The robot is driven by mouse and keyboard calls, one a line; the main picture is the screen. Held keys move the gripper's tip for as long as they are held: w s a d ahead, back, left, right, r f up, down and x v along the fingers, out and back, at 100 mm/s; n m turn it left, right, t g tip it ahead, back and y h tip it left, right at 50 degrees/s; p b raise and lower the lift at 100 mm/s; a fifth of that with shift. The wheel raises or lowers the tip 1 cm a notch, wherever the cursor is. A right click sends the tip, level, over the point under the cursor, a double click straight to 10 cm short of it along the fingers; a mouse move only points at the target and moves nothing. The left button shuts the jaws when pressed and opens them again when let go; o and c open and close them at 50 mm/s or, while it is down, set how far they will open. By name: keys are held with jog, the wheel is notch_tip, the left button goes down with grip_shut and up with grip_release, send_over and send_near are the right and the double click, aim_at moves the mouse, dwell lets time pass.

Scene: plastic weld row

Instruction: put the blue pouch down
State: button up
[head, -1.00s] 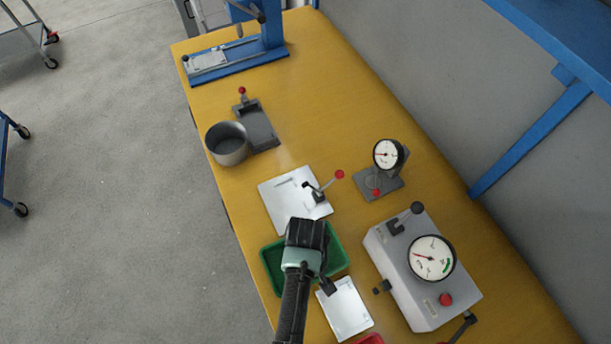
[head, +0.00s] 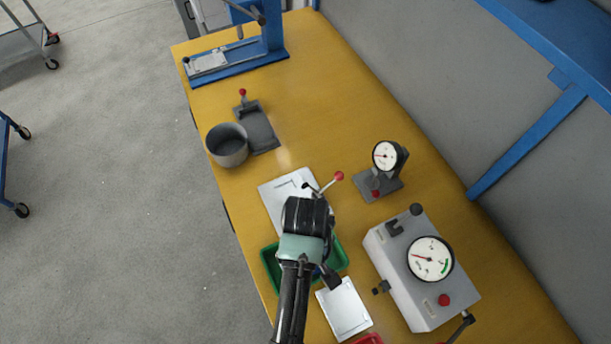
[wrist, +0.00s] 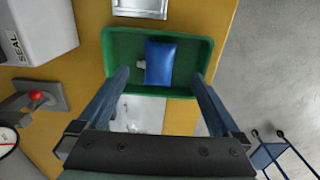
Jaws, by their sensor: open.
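The blue pouch (wrist: 160,63) lies flat in the green tray (wrist: 120,50) in the wrist view, with a small pale spout at its left side. My gripper (wrist: 157,85) is open, its two fingers spread wide on either side of the pouch with nothing between them. In the head view my gripper (head: 308,222) is above the far part of the green tray (head: 270,272) and the near edge of a white plate. There the arm covers most of the tray's inside, with only a trace of blue showing.
A white plate (head: 277,204) with a red-knobbed lever lies beyond the tray, and another plate (head: 345,308) lies nearer. A grey gauge box (head: 415,270) and a dial stand (head: 385,170) are at right. A grey pot (head: 227,146) stands farther back. The far right tabletop is clear.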

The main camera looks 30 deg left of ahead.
jog(key=shift+r, duration=2.05)
jog(key=w+a+r+m+t+y, duration=0.1)
jog(key=w+r+m+t+y, duration=0.15)
jog(key=w+r+t, duration=0.85)
jog(key=w+d+r+m+t, duration=0.1)
jog(key=w+r, duration=0.4)
jog(key=r, duration=0.5)
jog(key=w+d+r+m+t, duration=0.15)
jog(key=w+r, duration=0.35)
jog(key=r, duration=0.5)
jog(key=s+d+r+m+t, duration=0.1)
jog(key=d+r+t, duration=0.15)
jog(key=r, duration=0.55)
jog(key=d+r+m+t, duration=0.1)
jog(key=r+m+t, duration=0.15)
jog(key=r, duration=0.55)
jog(key=s+d+r+m+t+h, duration=0.1)
jog(key=s+r+t, duration=0.3)
jog(key=r, duration=0.6)
jog(key=s+d+r+m+t+h, duration=0.1)
jog(key=s+d+r+t, duration=0.2)
jog(key=s+r+t, duration=0.2)
jog(key=s+r, duration=0.3)
jog(key=r, duration=0.2)
jog(key=shift+s+d, duration=0.35)
jog(key=shift+d, duration=0.05)
